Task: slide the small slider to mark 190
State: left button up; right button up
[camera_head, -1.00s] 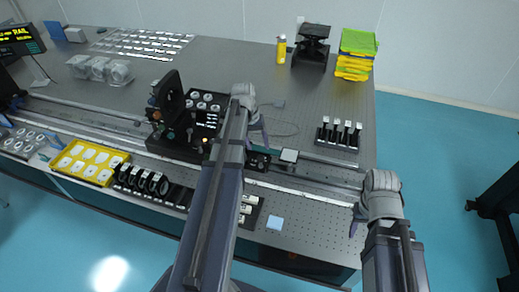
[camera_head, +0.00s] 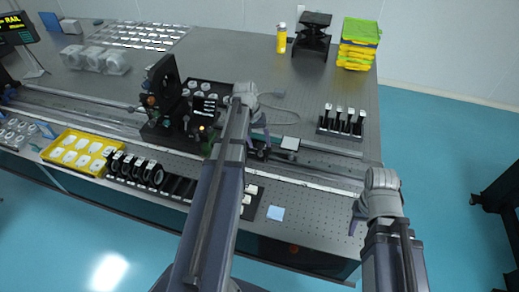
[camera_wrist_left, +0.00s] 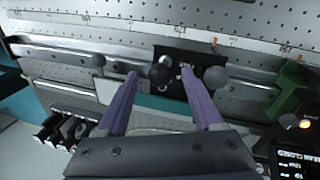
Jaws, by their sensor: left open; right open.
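The small slider (camera_wrist_left: 178,72) is a dark carriage with round knobs on the rail (camera_wrist_left: 240,77). In the head view, the slider (camera_head: 258,152) is partly hidden by my left gripper (camera_head: 259,144). In the left wrist view, that gripper (camera_wrist_left: 160,74) is open, with its purple fingertips near the knobs. I cannot tell whether they touch. The scale (camera_wrist_left: 130,23) shows upside-down; its left label looks like 190, left of the slider, and a label near 170 is above it. My right gripper (camera_head: 354,215) is open and empty over the front right table edge.
A large dark mount with a disc (camera_head: 163,78) stands left of my left gripper. A green block (camera_wrist_left: 290,92) is to the right in the wrist view. The rail farther right is clear.

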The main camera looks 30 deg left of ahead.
pick_arm(q)
jog(key=shift+d+f, duration=0.1)
jog(key=shift+f, duration=0.45)
grip_shut()
dwell(1.1)
